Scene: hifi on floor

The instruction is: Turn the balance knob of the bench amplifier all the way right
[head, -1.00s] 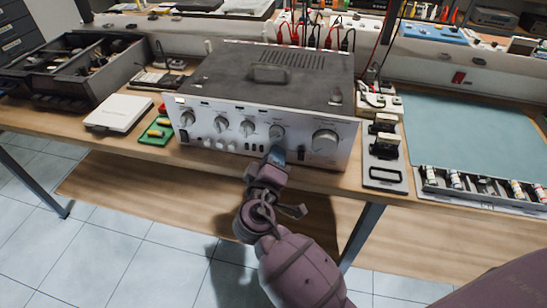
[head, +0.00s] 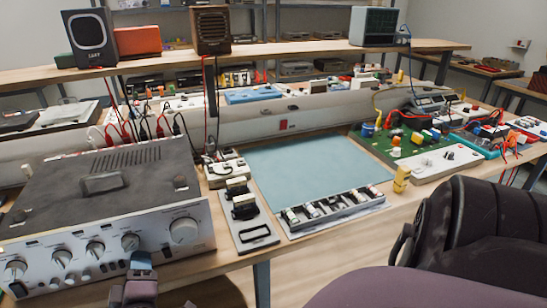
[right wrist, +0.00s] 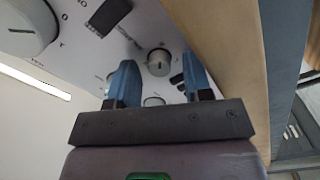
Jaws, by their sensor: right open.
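The bench amplifier (head: 100,184) stands at the left of the head view, with a dark grey top and a silver front panel. Its front has a row of knobs and a large round knob (head: 183,230) at the right. My right gripper (head: 140,262) is in front of the panel, just below a medium knob (head: 130,242). In the right wrist view its two blue fingers (right wrist: 160,83) are open and empty. A silver knob (right wrist: 159,62) with a dark pointer line shows between and just beyond the fingertips, apart from them. I cannot read which knob is the balance knob. My left gripper is not in view.
Cables rise behind the amplifier. A grey tray with black parts (head: 242,205) stands right of it. A blue-green mat (head: 305,165) and a battery-filled tray (head: 330,210) lie further right. A black chair (head: 480,230) is at the right.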

